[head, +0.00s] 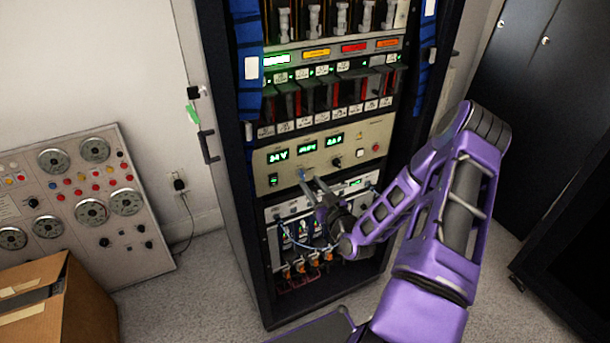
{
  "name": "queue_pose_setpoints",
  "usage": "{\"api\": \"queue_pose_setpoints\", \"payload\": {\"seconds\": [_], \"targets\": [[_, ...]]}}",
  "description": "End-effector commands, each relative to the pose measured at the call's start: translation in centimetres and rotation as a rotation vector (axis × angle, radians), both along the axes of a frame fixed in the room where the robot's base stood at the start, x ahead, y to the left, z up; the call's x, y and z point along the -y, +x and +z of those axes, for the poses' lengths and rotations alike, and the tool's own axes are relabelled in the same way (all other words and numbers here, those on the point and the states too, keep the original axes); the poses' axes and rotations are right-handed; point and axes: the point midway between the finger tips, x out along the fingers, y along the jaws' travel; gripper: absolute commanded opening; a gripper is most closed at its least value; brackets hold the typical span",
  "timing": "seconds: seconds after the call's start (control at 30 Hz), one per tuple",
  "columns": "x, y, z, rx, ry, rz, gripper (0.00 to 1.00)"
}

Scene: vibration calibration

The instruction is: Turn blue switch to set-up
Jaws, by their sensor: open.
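A small blue switch (301,173) sits on the lower edge of the beige power panel (268,160) in the rack, in the head view. Its position marking is too small to read. My gripper (311,184) is open, with its fingers pointing up and left toward the panel, just below and right of the blue switch. The fingertips look very close to the switch; I cannot tell whether they touch it. My purple arm comes in from the lower right and hides part of the lower panels.
The dark rack (245,235) holds modules above, and wires and orange connectors (300,268) below the gripper. Black knobs and a red button (376,148) are on the beige panel. A gauge panel (88,205) and cardboard box (62,305) stand left. Dark cabinets (550,110) stand right.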

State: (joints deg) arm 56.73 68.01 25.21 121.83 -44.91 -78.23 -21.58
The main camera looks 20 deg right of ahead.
Motion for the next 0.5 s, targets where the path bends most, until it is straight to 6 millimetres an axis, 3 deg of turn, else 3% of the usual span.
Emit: {"api": "queue_pose_setpoints", "payload": {"seconds": [0.2, 0.5], "targets": [[-0.1, 3.5, 0.0, 0.0, -0.001, 0.0, 0.41], [-0.1, 4.7, 0.0, -0.001, 0.001, -0.001, 0.41]]}}
